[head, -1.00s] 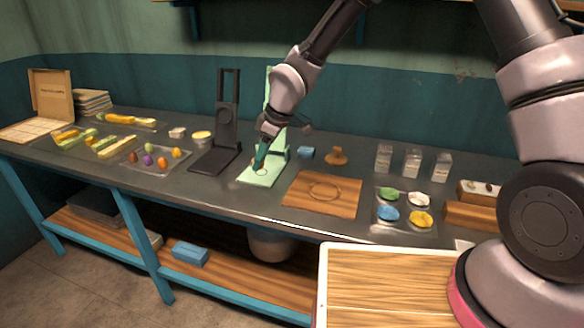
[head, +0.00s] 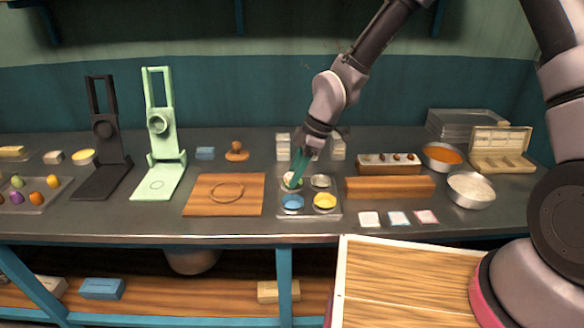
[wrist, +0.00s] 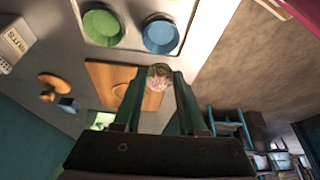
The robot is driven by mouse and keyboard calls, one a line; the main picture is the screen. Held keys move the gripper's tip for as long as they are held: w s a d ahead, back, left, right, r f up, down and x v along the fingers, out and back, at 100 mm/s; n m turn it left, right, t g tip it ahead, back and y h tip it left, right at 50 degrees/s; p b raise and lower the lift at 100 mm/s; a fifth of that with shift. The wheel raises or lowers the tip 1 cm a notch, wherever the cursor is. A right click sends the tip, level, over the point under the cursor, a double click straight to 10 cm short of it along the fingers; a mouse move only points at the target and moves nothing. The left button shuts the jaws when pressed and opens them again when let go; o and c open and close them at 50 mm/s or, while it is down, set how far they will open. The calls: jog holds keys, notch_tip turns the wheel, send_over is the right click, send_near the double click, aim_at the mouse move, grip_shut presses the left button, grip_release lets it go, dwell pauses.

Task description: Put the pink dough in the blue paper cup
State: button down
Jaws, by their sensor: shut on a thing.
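My gripper (wrist: 158,88) is shut on a small pale pink, mottled ball of dough (wrist: 159,76), held between the fingertips. In the head view my gripper (head: 295,179) is over the back left of a tray (head: 309,214). The blue paper cup (head: 292,202) is at the tray's front left, just in front of the fingertips. In the wrist view the blue cup (wrist: 161,34) looks empty and stands beside the green cup (wrist: 102,25), apart from the dough. The green cup is mostly hidden by my gripper in the head view.
A yellow cup (head: 325,201) and a pale cup (head: 320,181) share the tray. A wooden board (head: 225,194) lies to its left, a wooden block (head: 390,188) to its right. White cartons (head: 338,148) stand behind. The green press (head: 160,140) stands farther left.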

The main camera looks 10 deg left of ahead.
jog(key=shift+d+f, duration=0.15)
jog(key=shift+d, duration=0.05)
jog(key=shift+d+f, duration=0.1)
jog(key=shift+f, duration=0.5)
send_over(289, 206)
jog(key=d, duration=0.2)
jog(key=shift+w+f, duration=0.25)
jog(key=shift+f, duration=0.8)
jog(key=shift+w+f, duration=0.2)
jog(key=shift+f, duration=0.8)
jog(key=shift+c, duration=1.9)
grip_release()
